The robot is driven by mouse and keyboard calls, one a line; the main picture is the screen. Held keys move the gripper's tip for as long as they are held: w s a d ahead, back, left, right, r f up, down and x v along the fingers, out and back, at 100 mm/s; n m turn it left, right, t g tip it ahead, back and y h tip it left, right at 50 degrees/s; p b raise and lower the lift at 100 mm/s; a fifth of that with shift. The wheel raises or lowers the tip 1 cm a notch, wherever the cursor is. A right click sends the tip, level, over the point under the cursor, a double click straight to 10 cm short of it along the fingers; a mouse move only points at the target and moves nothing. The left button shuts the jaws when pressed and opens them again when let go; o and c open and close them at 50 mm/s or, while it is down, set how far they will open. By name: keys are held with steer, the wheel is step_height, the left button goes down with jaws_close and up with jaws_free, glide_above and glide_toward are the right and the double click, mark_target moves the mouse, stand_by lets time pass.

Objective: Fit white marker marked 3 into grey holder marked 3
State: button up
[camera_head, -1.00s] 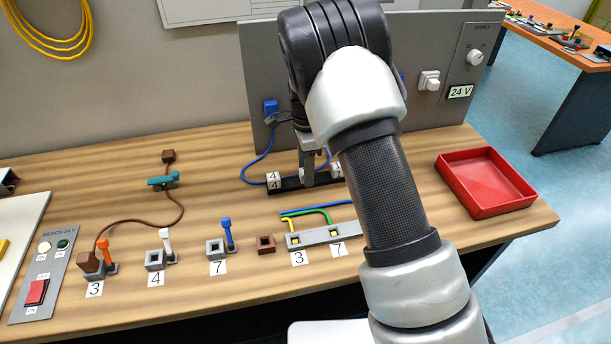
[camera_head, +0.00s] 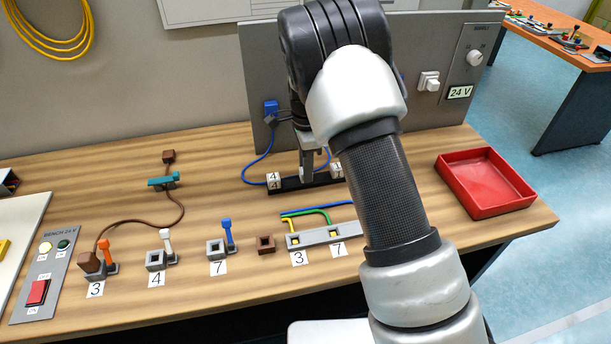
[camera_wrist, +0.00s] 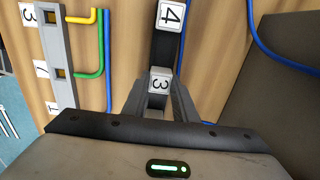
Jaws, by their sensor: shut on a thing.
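The white marker marked 3 (camera_wrist: 159,82) sits between the fingers of my gripper (camera_wrist: 158,98) in the wrist view, its 3 facing the camera. My gripper (camera_head: 307,170) is shut on it, over the black rail (camera_head: 308,183). I cannot tell whether the marker is clear of the rail.
A white block marked 4 (camera_head: 274,180) stands on the rail's left end; another white block (camera_head: 336,171) is at its right. Yellow, green and blue wires lie behind the grey holder.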

steer(key=shift+r, duration=0.15)
steer(key=shift+r+p, duration=1.8)
steer(key=shift+r, duration=0.65)
